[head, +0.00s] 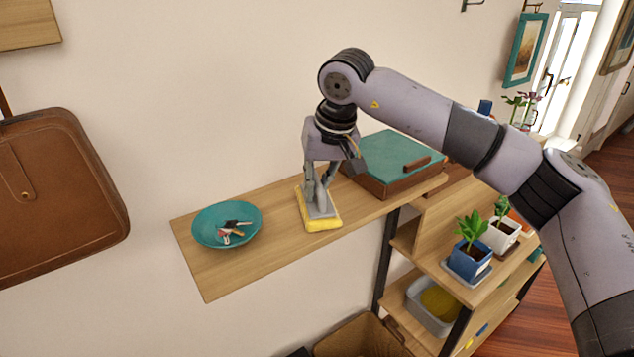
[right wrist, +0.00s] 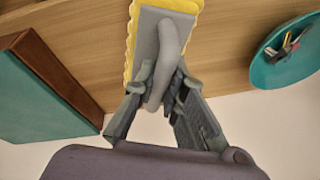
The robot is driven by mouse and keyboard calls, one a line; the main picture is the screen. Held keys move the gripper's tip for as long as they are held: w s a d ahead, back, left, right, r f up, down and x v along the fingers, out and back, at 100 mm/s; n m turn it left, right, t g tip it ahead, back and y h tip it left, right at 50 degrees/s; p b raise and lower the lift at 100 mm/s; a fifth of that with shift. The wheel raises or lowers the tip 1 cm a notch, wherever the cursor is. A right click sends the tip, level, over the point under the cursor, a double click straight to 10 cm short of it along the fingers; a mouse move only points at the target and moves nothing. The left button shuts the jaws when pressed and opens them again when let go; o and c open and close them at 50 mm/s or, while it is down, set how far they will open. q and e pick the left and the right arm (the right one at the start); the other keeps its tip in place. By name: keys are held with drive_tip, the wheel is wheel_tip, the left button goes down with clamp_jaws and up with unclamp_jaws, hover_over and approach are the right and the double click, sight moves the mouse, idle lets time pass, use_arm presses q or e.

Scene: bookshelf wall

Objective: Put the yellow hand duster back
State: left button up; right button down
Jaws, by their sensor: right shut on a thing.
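The yellow hand duster (head: 322,223) has a grey back and handle and a yellow pad underneath. It lies pad down on the wooden wall shelf (head: 215,275), between a teal bowl and a teal-lidded box. My right gripper (head: 319,205) comes down from above and is shut on its grey handle. In the right wrist view, the fingers (right wrist: 165,90) close around the handle, and the duster (right wrist: 131,40) shows its yellow edge against the wood. The pad appears to touch the shelf. My left gripper is not in view.
The teal bowl (head: 203,234) with small items, perhaps keys, stands left on the shelf. The teal-lidded box (head: 375,184) stands close on the right. A lower rack holds potted plants (head: 471,251) and a grey bin (head: 422,314). A brown bag (head: 60,215) hangs at left.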

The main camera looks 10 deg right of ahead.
sight(329, 206)
drive_tip(key=c, duration=1.6)
unclamp_jaws()
drive_tip(key=shift+f, duration=0.1)
drive_tip(key=shift+c, duration=0.2)
drive_tip(key=shift+r, duration=0.55)
drive_tip(key=b+v, duration=0.2)
drive_tip(key=v, duration=0.9)
drive_tip(key=shift+s, duration=0.1)
